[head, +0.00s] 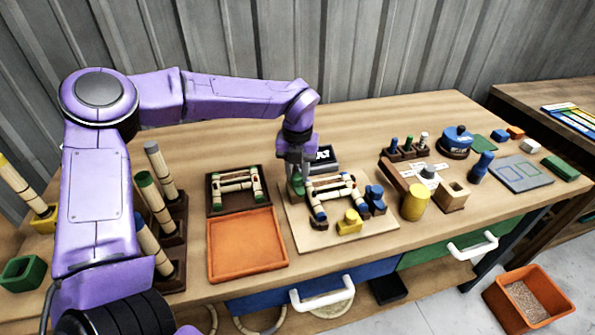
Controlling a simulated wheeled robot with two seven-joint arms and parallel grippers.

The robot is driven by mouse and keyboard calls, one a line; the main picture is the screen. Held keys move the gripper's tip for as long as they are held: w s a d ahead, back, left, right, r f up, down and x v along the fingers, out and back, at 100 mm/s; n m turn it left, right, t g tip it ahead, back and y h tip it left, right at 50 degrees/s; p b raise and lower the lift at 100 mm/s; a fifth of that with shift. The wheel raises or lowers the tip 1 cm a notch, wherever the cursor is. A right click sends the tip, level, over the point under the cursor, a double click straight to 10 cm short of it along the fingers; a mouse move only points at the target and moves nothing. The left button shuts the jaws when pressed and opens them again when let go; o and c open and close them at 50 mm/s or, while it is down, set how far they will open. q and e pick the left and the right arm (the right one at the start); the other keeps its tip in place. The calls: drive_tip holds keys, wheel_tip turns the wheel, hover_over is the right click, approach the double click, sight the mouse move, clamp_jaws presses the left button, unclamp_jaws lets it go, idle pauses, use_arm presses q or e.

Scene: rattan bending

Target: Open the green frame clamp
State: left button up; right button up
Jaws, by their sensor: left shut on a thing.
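The green frame clamp (296,187) stands at the back left corner of a pale wooden board (297,233). My left gripper (295,170) points down from above and is shut on the clamp's upper part; its fingers partly hide the clamp. A rattan frame (334,182) of pale rods with dark joints sits on the board, just right of the clamp. A yellow clamp (349,222) is at the frame's front and a blue clamp (375,199) at its right side. I cannot tell how far the green clamp's jaw is open. My right gripper is not in view.
An orange tray (247,272) and a dark tray with rods (212,207) lie left of the board. Upright rods in dark holders stand further left. A yellow cylinder (415,202) and a wooden block (452,196) stand to the right. The back of the table is mostly clear.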

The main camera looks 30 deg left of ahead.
sight(298, 174)
use_arm(q)
drive_tip(key=shift+w+r, duration=0.15)
drive_tip(key=shift+r, duration=0.1)
drive_tip(key=o, duration=0.9)
drive_tip(key=shift+o, duration=0.8)
drive_tip(key=shift+f, duration=0.15)
wheel_tip(298, 174, up, 11)
drive_tip(key=b, duration=0.1)
drive_tip(key=shift+f, duration=0.15)
